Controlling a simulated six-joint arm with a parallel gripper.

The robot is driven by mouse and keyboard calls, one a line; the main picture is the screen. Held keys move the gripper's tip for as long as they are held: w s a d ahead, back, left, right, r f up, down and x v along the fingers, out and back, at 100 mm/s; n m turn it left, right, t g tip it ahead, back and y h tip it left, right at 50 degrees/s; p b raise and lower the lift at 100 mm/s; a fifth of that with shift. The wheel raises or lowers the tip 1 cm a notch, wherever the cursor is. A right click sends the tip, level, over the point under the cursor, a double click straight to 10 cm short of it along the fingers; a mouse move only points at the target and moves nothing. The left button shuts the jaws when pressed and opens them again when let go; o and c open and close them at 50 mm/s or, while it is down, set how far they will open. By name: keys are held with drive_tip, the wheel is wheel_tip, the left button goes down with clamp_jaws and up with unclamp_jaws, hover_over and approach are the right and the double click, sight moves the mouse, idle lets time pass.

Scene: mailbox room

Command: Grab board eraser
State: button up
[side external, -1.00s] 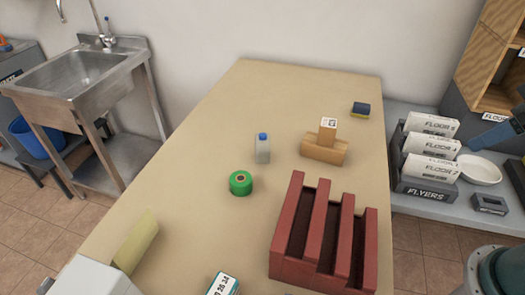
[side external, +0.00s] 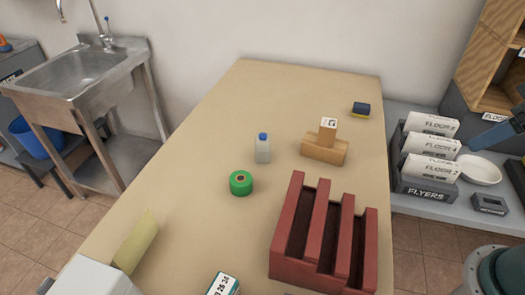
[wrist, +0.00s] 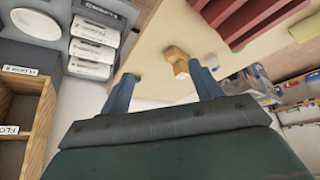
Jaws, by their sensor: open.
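The board eraser (side external: 361,109), a small dark blue block with a yellow underside, lies near the far right corner of the tan table in the side view. In the side view only a bluish part at the right edge, likely mine, shows, well apart from the eraser.
A wooden stamp-like block (side external: 325,150) lies nearest the eraser. A bottle (side external: 263,149), green tape roll (side external: 241,183) and red slotted rack (side external: 287,235) stand nearer the front. Right of the table is a shelf with labelled trays (side external: 428,168) and a white bowl (side external: 479,170).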

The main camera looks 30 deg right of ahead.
drive_tip(key=w+d+r+n+g+y, duration=0.1)
drive_tip(key=w+d+n, duration=0.15)
drive_tip(key=w, duration=0.95)
drive_tip(key=w+d+r+n+g, duration=0.15)
drive_tip(key=w+d, duration=0.25)
drive_tip(key=w, duration=0.8)
drive_tip(key=w+d+f+n+y, duration=0.2)
drive_tip(key=w+d+f+n, duration=0.2)
drive_tip(key=w+d+f, duration=0.9)
drive_tip(key=d+f, duration=0.3)
drive_tip(key=shift+w+d+n, duration=0.3)
drive_tip(key=shift+w+d, duration=0.05)
drive_tip(key=shift+d, duration=0.05)
